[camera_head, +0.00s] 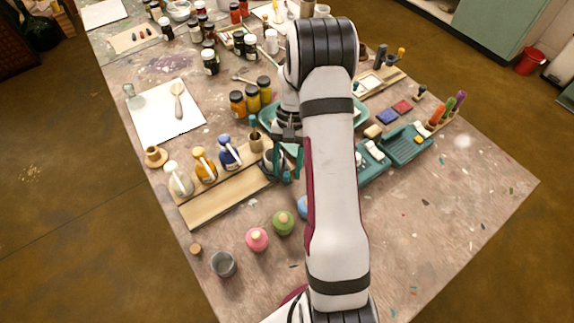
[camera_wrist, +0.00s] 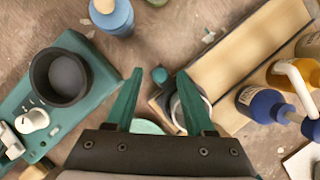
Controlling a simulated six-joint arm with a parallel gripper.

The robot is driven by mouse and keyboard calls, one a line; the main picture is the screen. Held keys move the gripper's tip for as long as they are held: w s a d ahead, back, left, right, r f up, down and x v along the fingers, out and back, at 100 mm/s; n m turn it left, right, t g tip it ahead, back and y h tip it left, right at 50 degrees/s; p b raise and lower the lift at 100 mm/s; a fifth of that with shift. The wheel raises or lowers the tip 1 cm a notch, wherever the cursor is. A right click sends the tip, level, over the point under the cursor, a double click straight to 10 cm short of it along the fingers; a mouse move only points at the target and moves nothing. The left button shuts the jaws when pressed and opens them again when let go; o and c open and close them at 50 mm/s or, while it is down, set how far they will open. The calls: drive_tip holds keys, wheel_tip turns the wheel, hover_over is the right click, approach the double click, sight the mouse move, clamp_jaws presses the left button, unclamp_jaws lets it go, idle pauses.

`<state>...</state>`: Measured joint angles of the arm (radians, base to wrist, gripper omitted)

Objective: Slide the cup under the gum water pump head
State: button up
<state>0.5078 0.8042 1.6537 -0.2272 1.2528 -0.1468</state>
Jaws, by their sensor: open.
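Three pump bottles stand along a pale wooden board: a white one (camera_head: 180,179), a yellow one (camera_head: 204,166) and a blue one (camera_head: 229,152). The yellow one (camera_wrist: 290,75) and the blue one (camera_wrist: 262,104) also show in the wrist view. I cannot read which holds gum water. A grey cup (camera_wrist: 176,108) is at the board's end, partly hidden behind my right finger. My gripper (camera_wrist: 159,72) is open, its teal fingers apart over the table by the cup; it also shows in the head view (camera_head: 288,166). I cannot tell whether a finger touches the cup.
A dark round pot (camera_wrist: 66,75) sits on a teal device at the left. Pink (camera_head: 257,240) and green (camera_head: 283,224) bottles stand before the board (camera_head: 225,200). The board's middle is clear.

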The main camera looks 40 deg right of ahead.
clamp_jaws()
idle(1.4)
